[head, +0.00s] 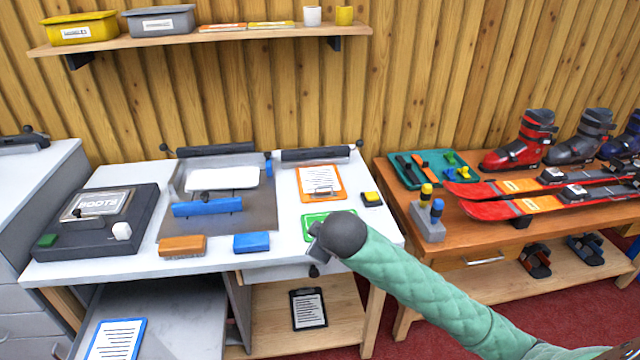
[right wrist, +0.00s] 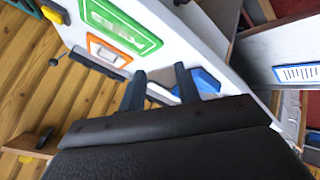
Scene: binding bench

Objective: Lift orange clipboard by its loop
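The orange clipboard (head: 338,172) lies flat on the white bench near its right end, with a white printed sheet on it. It also shows in the right wrist view (right wrist: 93,43), beyond the green clipboard (right wrist: 150,43). I cannot clearly make out its loop. My right gripper (head: 317,240) is over the bench's front edge, nearer me than the orange clipboard and apart from it. In the right wrist view its two fingers (right wrist: 161,84) stand apart with nothing between them. My wrist hides part of the green clipboard in the head view. My left gripper is not in view.
The bench (head: 120,262) also holds an orange block (head: 183,246), a blue block (head: 251,243), a grey press with a blue bar (head: 207,207) and a yellow-topped block (head: 371,198). A blue clipboard (head: 117,340) and a black one (head: 308,309) lie lower down.

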